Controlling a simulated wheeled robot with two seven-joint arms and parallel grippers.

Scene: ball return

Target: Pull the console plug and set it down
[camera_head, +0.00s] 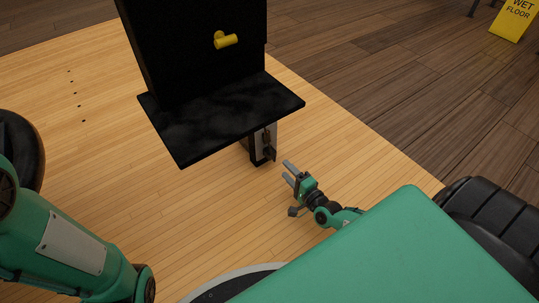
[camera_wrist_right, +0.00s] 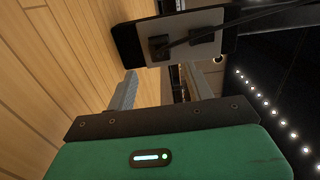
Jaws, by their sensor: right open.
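The outlet box (camera_head: 265,141) with a light plate stands under the black shelf of the console. In the right wrist view its light plate (camera_wrist_right: 183,50) carries two dark blocks. The left block looks like the plug (camera_wrist_right: 159,46), seated on the plate, with a dark cable running off to the upper right. My right gripper (camera_head: 287,170) is open and empty, just right of and below the box. In the right wrist view my right gripper (camera_wrist_right: 160,75) has its fingers apart, short of the plate. My left arm shows at the lower left; its gripper is out of view.
The black console shelf (camera_head: 220,115) overhangs the outlet box, with a yellow peg (camera_head: 226,40) on the panel above. The light wood floor (camera_head: 100,130) is clear to the left. A yellow wet floor sign (camera_head: 512,22) stands far at the upper right.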

